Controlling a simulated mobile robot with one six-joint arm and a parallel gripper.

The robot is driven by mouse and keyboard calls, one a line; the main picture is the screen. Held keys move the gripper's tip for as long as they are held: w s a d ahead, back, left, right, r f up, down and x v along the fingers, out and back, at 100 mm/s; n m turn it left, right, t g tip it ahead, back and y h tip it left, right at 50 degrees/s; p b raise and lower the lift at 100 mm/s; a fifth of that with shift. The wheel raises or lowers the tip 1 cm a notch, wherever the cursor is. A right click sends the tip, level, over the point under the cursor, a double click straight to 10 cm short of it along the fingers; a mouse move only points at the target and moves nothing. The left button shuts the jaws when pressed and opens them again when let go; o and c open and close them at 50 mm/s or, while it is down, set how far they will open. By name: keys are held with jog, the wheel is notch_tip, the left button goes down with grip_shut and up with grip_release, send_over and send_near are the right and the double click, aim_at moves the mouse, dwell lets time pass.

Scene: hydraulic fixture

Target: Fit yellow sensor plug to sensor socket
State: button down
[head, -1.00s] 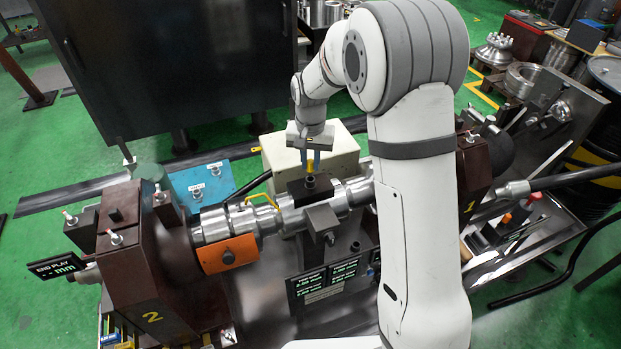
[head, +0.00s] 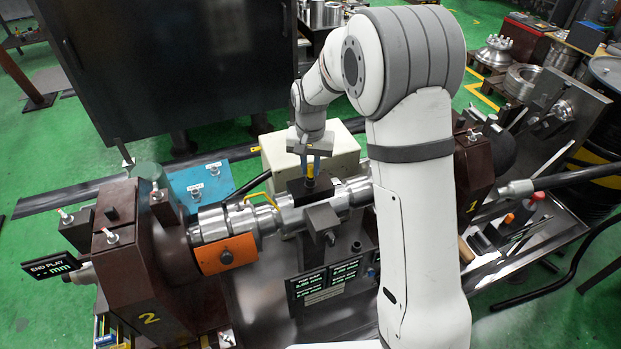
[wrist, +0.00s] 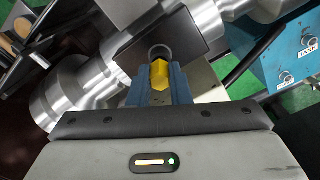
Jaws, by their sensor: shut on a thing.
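The yellow sensor plug (head: 309,181) is held upright between the blue fingers of my gripper (head: 311,168). In the wrist view the yellow plug (wrist: 159,75) sits between the two fingertips (wrist: 159,84), which are shut on it. The sensor socket is a dark round ring (wrist: 160,52) on a dark block (head: 296,190) on top of the steel cylinder. In the head view the plug is right over the socket and mostly covers it. I cannot tell whether the plug is inside the socket or only at its mouth.
The steel cylinder (head: 212,226) lies between brown fixture blocks, marked 2 (head: 150,270) and 1 (head: 470,190). A yellow handle (head: 262,198) stands left of the socket. A cream box (head: 282,150) and a blue control box (head: 205,182) are behind. Small display panels (head: 325,280) are in front.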

aim_at(312, 168)
jog(key=shift+f, duration=0.4)
dwell(0.5)
jog(key=c, duration=1.3)
grip_release()
jog(key=shift+o, duration=0.2)
jog(key=shift+r, duration=0.1)
notch_tip(312, 168, up, 7)
jog(key=shift+r+b, duration=0.2)
jog(key=shift+b, duration=0.6)
jog(key=shift+s+d+r, duration=0.25)
jog(key=shift+r, duration=0.2)
jog(key=s+d+r+n+t, duration=0.1)
jog(key=s+d+r, duration=0.25)
jog(key=s, duration=0.25)
jog(key=s+d+r+t, duration=0.1)
jog(key=s+d+r, duration=0.25)
jog(key=s, duration=0.25)
jog(key=s+d+f, duration=0.1)
jog(key=s+d, duration=0.1)
jog(key=s, duration=0.5)
jog(key=s+d+f+n+t, duration=0.1)
jog(key=s+d, duration=0.1)
jog(key=s, duration=0.5)
jog(key=shift+s+d+f, duration=0.15)
jog(key=shift+s+d, duration=0.1)
jog(key=shift+s, duration=0.1)
